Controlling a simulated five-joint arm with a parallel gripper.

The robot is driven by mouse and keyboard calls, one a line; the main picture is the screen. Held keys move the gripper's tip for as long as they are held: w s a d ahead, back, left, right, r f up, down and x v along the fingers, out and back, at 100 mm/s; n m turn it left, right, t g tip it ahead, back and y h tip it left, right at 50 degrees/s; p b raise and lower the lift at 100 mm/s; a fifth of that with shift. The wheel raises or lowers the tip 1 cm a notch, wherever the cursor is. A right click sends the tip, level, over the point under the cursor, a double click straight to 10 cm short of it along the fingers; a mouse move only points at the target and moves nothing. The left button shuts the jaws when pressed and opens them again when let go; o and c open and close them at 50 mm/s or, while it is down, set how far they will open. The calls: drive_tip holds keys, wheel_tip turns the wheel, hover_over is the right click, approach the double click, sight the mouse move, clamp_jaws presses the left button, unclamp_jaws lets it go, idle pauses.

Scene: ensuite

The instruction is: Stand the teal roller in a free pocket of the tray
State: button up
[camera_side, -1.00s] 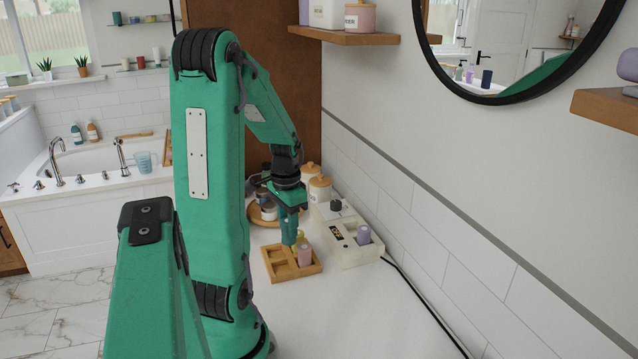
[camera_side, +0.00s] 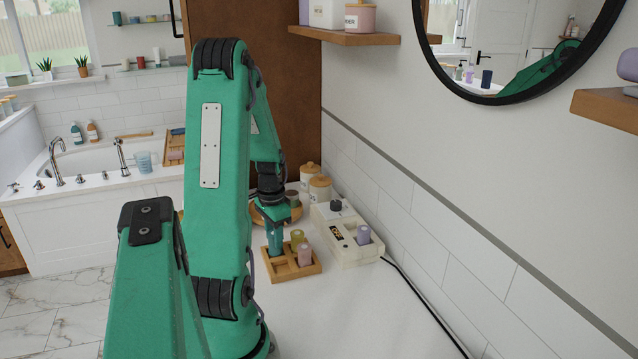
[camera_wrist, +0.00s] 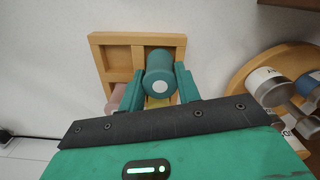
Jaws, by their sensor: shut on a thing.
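My gripper (camera_side: 275,223) points down over the wooden tray (camera_side: 309,270) and is shut on the teal roller (camera_side: 275,241). The roller hangs upright below the fingers, its lower end at the tray's left back part. I cannot tell whether that end is inside a pocket or just above it. A yellow roller (camera_side: 297,239) and a pink roller (camera_side: 304,254) stand in the tray to its right. In the wrist view the teal roller (camera_wrist: 165,62) sits between both fingers (camera_wrist: 162,84), with empty pockets of the tray (camera_wrist: 95,42) beside it and the pink roller (camera_wrist: 115,98) partly hidden.
A cream warmer box (camera_side: 352,250) with a display holds a purple roller (camera_side: 363,235) right of the tray. Lidded jars (camera_side: 319,189) stand behind, near a round wooden tray (camera_wrist: 240,72) with jars. A black cord runs along the wall. The counter in front is clear.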

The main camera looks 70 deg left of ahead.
drive_tip(key=shift+f, duration=0.55)
drive_tip(key=shift+f, duration=0.15)
drive_tip(key=o, duration=1)
drive_tip(key=shift+r, duration=6.15)
